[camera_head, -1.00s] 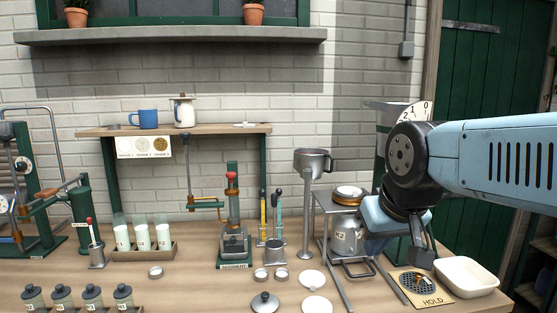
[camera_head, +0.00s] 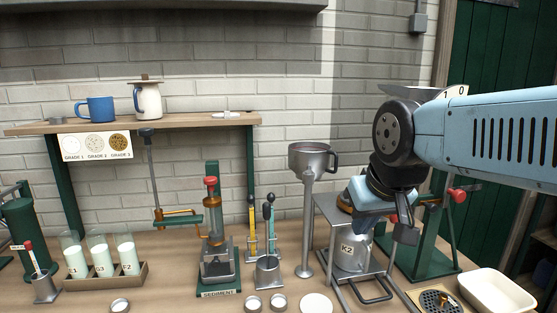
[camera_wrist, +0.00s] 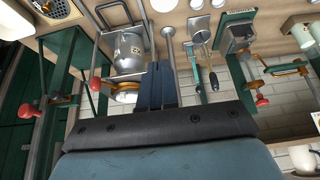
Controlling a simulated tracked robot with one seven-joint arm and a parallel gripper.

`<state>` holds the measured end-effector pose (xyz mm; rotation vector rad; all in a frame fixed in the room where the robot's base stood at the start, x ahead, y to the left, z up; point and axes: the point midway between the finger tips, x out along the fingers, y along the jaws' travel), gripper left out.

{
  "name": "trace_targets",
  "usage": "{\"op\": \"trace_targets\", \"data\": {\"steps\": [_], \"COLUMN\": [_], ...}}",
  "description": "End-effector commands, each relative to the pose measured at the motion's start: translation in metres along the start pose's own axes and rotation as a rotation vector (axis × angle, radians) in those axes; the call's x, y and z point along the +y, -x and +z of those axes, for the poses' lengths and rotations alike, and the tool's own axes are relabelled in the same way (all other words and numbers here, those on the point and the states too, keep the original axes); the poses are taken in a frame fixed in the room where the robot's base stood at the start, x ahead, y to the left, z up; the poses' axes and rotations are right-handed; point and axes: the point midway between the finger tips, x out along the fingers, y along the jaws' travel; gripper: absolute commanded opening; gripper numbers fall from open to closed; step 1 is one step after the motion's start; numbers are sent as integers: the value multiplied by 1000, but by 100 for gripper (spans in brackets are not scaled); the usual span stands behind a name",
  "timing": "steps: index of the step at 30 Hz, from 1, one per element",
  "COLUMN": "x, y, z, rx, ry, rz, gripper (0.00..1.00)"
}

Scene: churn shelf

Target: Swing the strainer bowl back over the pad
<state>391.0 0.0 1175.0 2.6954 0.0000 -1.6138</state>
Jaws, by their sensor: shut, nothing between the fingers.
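The strainer bowl (camera_head: 310,157) is a grey metal bowl with a side handle, upright on top of a thin post with a round foot. My gripper (camera_head: 404,234) is shut and empty, to the right of the bowl and apart from it, in front of the can stand. In the wrist view my shut fingers (camera_wrist: 157,87) cover part of the post (camera_wrist: 170,48); the bowl is hidden there. A white disc (camera_head: 316,303) lies on the table in front of the post. I cannot tell whether it is the pad.
A metal stand (camera_head: 328,208) with the K2 can (camera_head: 352,252) is right of the post. A green sediment press (camera_head: 216,240) and upright tools (camera_head: 268,240) stand left. A white tray (camera_head: 497,292) and drain plate (camera_head: 440,300) are at the front right.

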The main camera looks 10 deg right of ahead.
Motion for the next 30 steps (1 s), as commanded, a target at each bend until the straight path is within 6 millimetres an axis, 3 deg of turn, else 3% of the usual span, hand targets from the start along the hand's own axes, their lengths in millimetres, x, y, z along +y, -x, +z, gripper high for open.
{"op": "trace_targets", "data": {"steps": [7, 11, 20, 30], "x": [0, -1, -9, -46], "y": [1, 2, -2, -30], "z": [-4, -22, -111, -219], "rx": [-3, -21, -84, -107], "ry": [2, 9, 41, 69], "rz": [2, 19, 118, 256], "gripper": [0, 0, 0, 0]}}
